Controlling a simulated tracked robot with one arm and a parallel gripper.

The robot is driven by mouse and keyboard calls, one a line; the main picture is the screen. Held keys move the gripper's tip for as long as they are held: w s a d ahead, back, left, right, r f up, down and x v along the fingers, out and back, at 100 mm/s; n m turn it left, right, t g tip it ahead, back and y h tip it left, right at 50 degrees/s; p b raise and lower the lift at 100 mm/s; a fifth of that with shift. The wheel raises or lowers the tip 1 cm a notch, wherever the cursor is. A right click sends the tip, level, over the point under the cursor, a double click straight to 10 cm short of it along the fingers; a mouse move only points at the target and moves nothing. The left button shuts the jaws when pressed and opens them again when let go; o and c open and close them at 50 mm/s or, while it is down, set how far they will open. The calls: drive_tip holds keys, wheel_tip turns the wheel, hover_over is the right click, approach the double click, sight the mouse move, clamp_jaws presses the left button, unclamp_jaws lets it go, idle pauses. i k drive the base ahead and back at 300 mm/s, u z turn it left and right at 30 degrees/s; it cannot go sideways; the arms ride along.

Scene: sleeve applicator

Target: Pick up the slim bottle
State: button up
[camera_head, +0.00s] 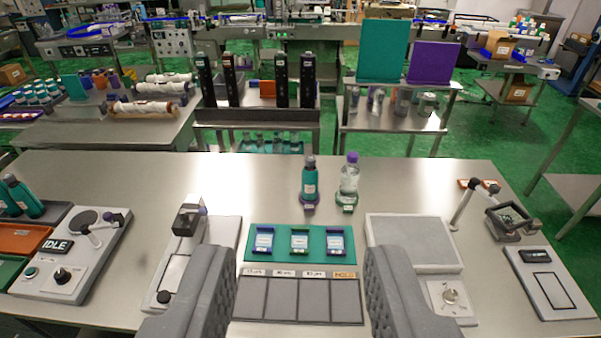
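Two bottles stand upright near the middle of the steel table (110,180). The teal bottle (309,182), with a grey cap and a pale label, looks slimmer. Just right of it is a clear bottle (349,182) with a purple cap. Each has a small tag or stand at its foot. Two more teal bottles (22,197) lean at the table's left edge. My gripper (300,258) is open and empty, its grey padded fingers wide apart at the near side of the table. The two middle bottles are beyond the fingertips, in line with the gap.
Devices stand at left (62,275) and right (507,222); a grey pad (414,230) is right of the tray. The table behind the bottles is clear.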

sight(310, 175)
drive_tip(key=i, duration=1.4)
drive_tip(key=z, duration=0.1)
